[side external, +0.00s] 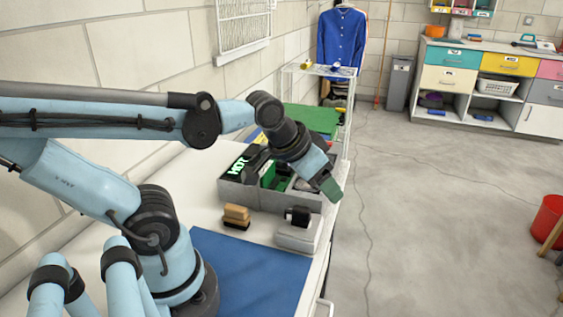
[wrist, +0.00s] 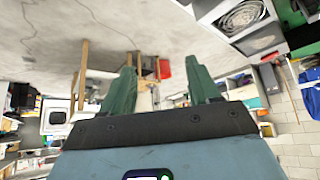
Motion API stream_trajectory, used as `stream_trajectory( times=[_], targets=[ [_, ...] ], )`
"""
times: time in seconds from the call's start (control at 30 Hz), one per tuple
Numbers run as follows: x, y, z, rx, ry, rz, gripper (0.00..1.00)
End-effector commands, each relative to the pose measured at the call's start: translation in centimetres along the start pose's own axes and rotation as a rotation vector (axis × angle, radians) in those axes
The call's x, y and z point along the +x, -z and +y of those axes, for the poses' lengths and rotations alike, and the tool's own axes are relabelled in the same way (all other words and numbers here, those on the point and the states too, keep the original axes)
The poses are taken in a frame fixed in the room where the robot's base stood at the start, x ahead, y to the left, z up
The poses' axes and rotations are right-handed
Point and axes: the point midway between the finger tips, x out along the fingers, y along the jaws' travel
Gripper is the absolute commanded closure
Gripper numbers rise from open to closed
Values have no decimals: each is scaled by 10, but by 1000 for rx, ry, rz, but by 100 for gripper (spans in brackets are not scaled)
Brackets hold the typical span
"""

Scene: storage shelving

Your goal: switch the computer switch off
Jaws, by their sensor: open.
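My gripper (side external: 331,188) is at the right end of the grey divided bin on the white table, near the table's right edge, tilted down and outward. In the wrist view its two green fingers (wrist: 162,72) are spread apart with nothing held between them. No part is clearly readable as the computer switch. A pale box with a black part on top (side external: 297,235) stands in front of the bin; I cannot tell whether it is the switch.
The grey bin (side external: 250,197) holds black and green items. A brown block with a black base (side external: 236,217) and a blue mat (side external: 255,275) lie on the table. A white wire rack (side external: 350,110) stands behind. Open concrete floor (side external: 430,200) lies to the right, with a red bucket (side external: 548,218).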

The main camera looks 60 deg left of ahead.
Motion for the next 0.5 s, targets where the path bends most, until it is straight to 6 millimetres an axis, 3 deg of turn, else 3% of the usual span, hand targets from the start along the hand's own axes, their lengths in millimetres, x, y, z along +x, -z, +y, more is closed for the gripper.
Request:
stream_trajectory(
  times=[0.03,0.37,0.5],
  targets=[
    [-2,11,-5,-18,9,-7,48],
    [-10,87,-48,-173,80,-79,98],
    [-7,116,-71,-241,110,-109,100]
  ],
)
